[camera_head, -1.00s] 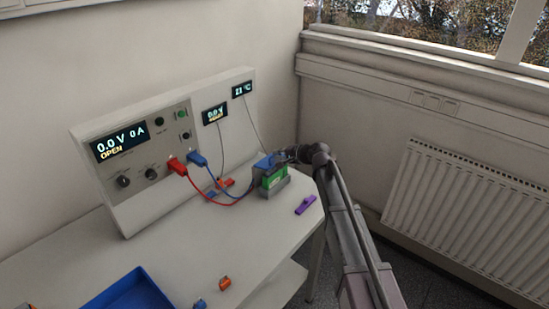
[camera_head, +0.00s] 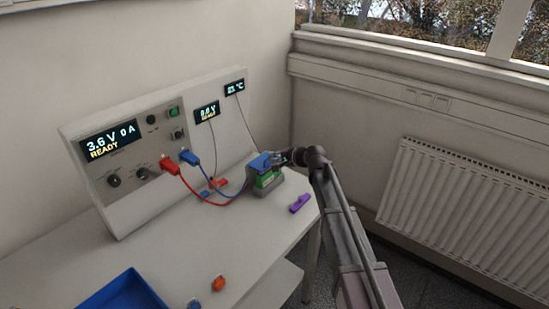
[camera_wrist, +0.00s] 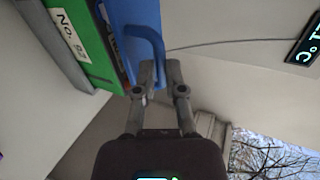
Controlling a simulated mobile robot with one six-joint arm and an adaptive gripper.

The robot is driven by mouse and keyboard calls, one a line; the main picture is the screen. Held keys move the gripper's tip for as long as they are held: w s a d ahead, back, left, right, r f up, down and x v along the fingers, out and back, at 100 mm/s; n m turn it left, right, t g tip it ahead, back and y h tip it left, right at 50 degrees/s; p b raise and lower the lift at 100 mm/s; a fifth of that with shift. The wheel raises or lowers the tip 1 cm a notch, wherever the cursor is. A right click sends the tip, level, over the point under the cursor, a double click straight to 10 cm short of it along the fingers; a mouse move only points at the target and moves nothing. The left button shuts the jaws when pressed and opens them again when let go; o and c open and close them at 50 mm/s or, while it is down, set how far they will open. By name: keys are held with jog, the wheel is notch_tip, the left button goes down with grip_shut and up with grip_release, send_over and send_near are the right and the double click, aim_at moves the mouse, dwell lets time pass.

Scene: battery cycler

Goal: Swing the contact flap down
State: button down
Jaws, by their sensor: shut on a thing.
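The blue contact flap (camera_head: 260,162) lies across the top of the green cell (camera_head: 267,180), which sits in a grey holder (camera_head: 270,190) at the right end of the bench. In the wrist view the flap's blue plate (camera_wrist: 128,14) lies close along the green cell, labelled "No. 92" (camera_wrist: 88,38). A curved blue handle (camera_wrist: 157,42) sticks out from the flap. My gripper (camera_wrist: 158,72) is shut on this handle; its fingertips hide the handle's end. In the head view my gripper (camera_head: 289,156) is at the flap's right side.
The cycler panel (camera_head: 150,120) reads 3.6 V, 0 A, READY. Red (camera_head: 172,164) and blue (camera_head: 190,159) plugs carry leads to the holder. A purple clip (camera_head: 300,203) lies right of it. A blue tray (camera_head: 100,293) and small orange connector (camera_head: 219,284) are in front.

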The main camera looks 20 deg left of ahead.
jog(key=shift+s+d+f, duration=0.25)
jog(key=c, duration=1)
grip_release()
jog(key=shift+c, duration=0.2)
jog(key=shift+o, duration=0.2)
jog(key=shift+w+f, duration=0.1)
jog(key=shift+w+a+r, duration=0.15)
jog(key=shift+r, duration=0.15)
